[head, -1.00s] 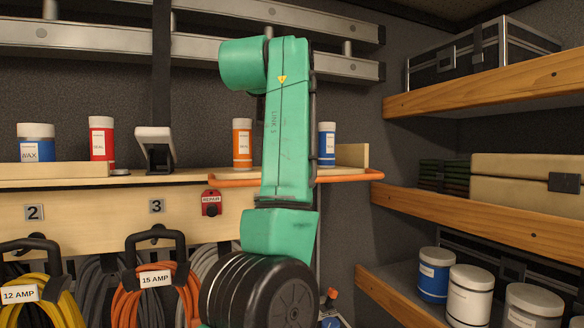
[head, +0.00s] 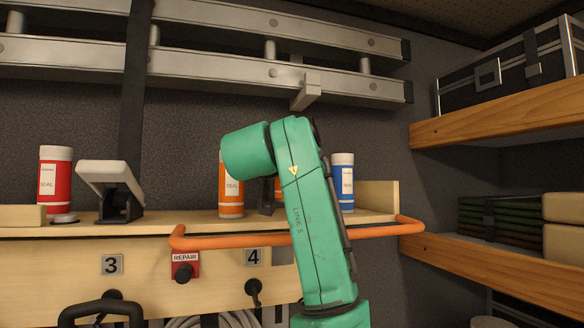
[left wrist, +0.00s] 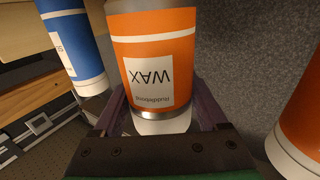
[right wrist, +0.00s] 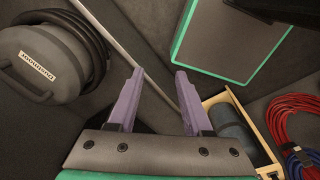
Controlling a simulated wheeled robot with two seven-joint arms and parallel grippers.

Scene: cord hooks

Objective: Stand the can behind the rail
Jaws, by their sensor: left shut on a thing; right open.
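An orange WAX can (left wrist: 155,55) with a white cap fills the middle of the left wrist view, upside down in that picture. My left gripper (left wrist: 162,108) is shut on it, one finger on each side. In the head view only an orange sliver of the can (head: 278,188) shows behind my green left arm, between an orange SEAL can (head: 231,192) and a blue can (head: 343,182). The orange rail (head: 215,241) runs along the shelf front. Whether the held can touches the shelf is hidden. My right gripper (right wrist: 160,80) is open and empty, away from the shelf.
On the shelf (head: 150,224) stand a red SEAL can (head: 55,178) and a white-and-black device (head: 112,188). A wooden end block (head: 379,196) bounds the shelf on the right. A ladder (head: 215,55) hangs above. Below are a red REPAIR tag (head: 185,264) and cord hooks.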

